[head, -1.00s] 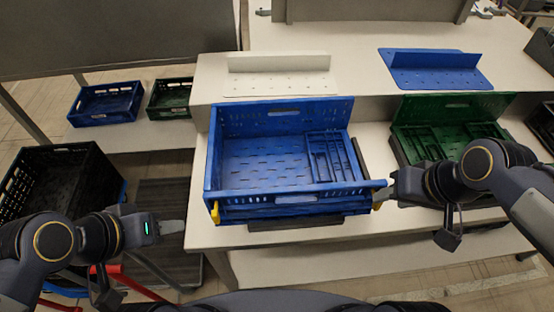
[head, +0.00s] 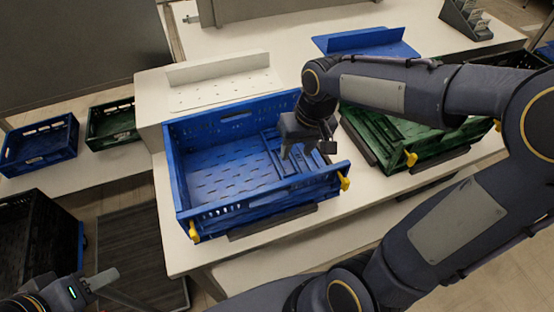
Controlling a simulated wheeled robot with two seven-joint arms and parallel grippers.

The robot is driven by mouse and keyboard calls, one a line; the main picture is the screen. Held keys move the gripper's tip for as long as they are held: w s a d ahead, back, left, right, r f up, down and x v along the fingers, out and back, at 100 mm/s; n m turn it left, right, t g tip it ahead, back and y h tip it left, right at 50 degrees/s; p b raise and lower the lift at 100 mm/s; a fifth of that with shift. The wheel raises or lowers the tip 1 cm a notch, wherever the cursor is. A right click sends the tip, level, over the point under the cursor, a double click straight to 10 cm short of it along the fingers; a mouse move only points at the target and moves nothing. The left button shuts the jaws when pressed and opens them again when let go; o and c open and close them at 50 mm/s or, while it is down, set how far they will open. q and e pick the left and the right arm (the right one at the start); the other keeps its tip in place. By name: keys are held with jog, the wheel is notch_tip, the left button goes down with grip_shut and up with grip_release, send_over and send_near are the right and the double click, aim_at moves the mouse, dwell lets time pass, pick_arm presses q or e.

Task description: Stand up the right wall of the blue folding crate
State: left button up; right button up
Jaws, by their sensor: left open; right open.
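The blue folding crate (head: 182,196) sits on the white table, with its back, left and front walls upright. Its right wall (head: 271,144) lies folded flat inside, over the right part of the crate floor. My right gripper (head: 297,153) reaches down over this folded wall with its fingers open. The gripper and forearm hide part of the wall and the crate's back right corner. I cannot tell whether the fingertips touch the wall. My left gripper (head: 101,280) is open and empty at the bottom left, away from the crate.
A green crate (head: 440,150) stands to the right, partly behind my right arm. Smaller blue (head: 40,147) and green (head: 112,124) crates stand at the left. A black crate (head: 35,240) is lower left.

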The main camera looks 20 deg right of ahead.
jog(key=g+h, duration=0.1)
jog(key=g, duration=0.1)
send_over(279, 164)
jog(key=shift+n, duration=0.3)
notch_tip(279, 164, down, 6)
jog(key=shift+s+r+p, duration=0.1)
jog(key=shift+r+p, duration=0.05)
jog(key=shift+p, duration=0.2)
notch_tip(279, 164, down, 8)
jog(key=shift+r, duration=0.1)
grip_shut()
